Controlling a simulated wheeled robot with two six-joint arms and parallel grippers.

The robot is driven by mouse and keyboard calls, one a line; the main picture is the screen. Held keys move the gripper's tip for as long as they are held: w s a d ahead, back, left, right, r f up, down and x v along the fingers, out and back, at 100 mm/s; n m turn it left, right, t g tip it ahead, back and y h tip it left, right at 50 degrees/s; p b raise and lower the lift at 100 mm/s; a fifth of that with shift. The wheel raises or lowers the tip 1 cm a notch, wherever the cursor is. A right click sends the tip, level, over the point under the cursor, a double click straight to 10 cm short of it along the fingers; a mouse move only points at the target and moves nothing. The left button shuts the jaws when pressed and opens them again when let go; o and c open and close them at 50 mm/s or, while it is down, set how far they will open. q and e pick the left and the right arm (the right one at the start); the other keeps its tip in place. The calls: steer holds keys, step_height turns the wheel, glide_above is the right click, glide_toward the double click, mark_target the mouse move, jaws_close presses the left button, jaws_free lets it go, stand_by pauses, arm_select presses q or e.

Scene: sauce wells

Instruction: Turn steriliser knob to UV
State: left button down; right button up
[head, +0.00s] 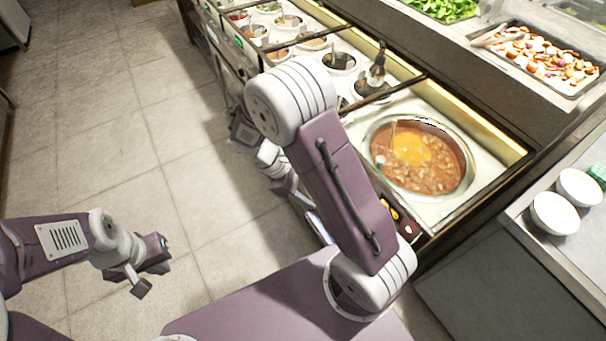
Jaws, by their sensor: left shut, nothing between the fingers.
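No steriliser, knob or UV marking can be made out in the head view. A small dark control panel with red and orange parts (407,229) shows on the counter front, partly behind my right arm; its details are too small to tell. My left gripper (147,271) is shut and empty, low over the tiled floor at the lower left, well apart from the counter. My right gripper (287,185) is near the counter front, mostly hidden behind my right arm, and its fingers cannot be made out.
The sauce counter (497,195) holds a large round pot of red-brown stew (420,175) and several small wells. A tray of chopped vegetables (545,57) is at the upper right. White bowls (555,213) stand on the right worktop. The tiled floor (120,130) at left is clear.

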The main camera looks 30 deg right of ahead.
steer(key=w+a+f+n+t+h+b, duration=0.2)
steer(key=w+f+n+t+h+b, duration=0.4)
steer(key=w+f+n+h+b, duration=0.55)
steer(key=w+d+p, duration=0.1)
steer(key=w+d, duration=0.1)
steer(key=d, duration=0.7)
steer(key=shift+w, duration=0.35)
jaws_close()
